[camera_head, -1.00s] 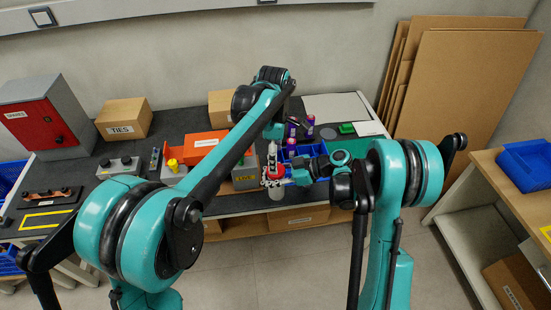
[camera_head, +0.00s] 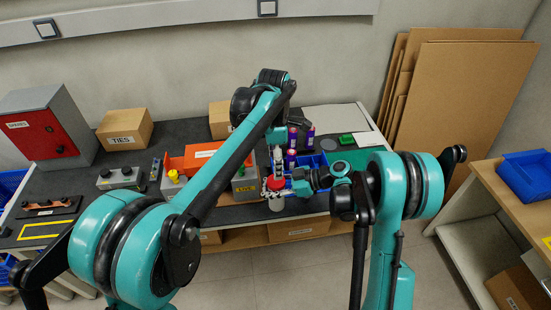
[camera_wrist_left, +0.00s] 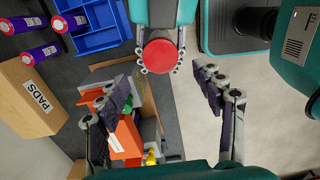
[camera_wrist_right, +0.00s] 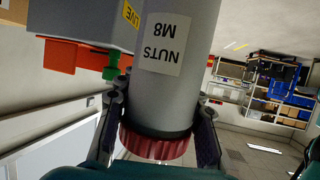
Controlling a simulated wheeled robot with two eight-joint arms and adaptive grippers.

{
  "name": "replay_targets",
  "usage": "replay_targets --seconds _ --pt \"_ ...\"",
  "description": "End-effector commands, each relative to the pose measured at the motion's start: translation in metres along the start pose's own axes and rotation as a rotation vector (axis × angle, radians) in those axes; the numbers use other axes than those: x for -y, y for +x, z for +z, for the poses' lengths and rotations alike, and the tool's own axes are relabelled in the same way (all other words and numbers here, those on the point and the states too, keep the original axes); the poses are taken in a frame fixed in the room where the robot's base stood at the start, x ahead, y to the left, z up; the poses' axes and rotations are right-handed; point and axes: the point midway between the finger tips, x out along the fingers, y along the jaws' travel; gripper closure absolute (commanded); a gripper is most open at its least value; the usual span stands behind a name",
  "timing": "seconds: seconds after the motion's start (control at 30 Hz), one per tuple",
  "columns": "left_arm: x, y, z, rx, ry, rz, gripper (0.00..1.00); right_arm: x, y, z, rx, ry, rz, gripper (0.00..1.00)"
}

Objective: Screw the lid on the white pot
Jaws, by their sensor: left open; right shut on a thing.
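The red lid (camera_head: 275,183) is on top of the upright white pot (camera_head: 276,204), near the table's front edge. My right gripper (camera_wrist_right: 156,138) is shut on the ribbed red lid, with a finger on each side. The right wrist view shows the pot's wall (camera_wrist_right: 182,30) with a "NUTS M8" label, upside down in the picture. Whether the lid is fully seated cannot be told. My left gripper (camera_wrist_left: 165,110) is open and empty; its fingers are spread. In the left wrist view the lid's round top (camera_wrist_left: 160,56) shows just beyond those fingers, between the right gripper's fingers.
A blue bin (camera_head: 310,161) and several purple-and-red cylinders stand behind the pot. An orange bin (camera_head: 203,153) and a grey box with a "LIVE" label (camera_head: 245,186) stand to the left. A green mat (camera_head: 350,158) lies to the right.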

Motion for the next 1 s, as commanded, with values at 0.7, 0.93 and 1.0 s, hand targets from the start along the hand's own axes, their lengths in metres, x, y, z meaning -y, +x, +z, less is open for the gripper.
replay_targets --seconds 0.7,0.93,1.0 --pt "0.0 0.068 0.0 0.0 0.001 0.0 0.32 0.0 0.0 0.0 -0.001 0.0 0.0 1.0" --pt "0.0 0.068 0.0 0.0 0.001 0.0 0.59 0.0 0.0 0.0 -0.001 0.0 0.0 1.0" --pt "0.0 0.068 0.0 0.0 0.001 0.0 0.77 0.0 0.0 0.0 -0.001 0.0 0.0 1.0"
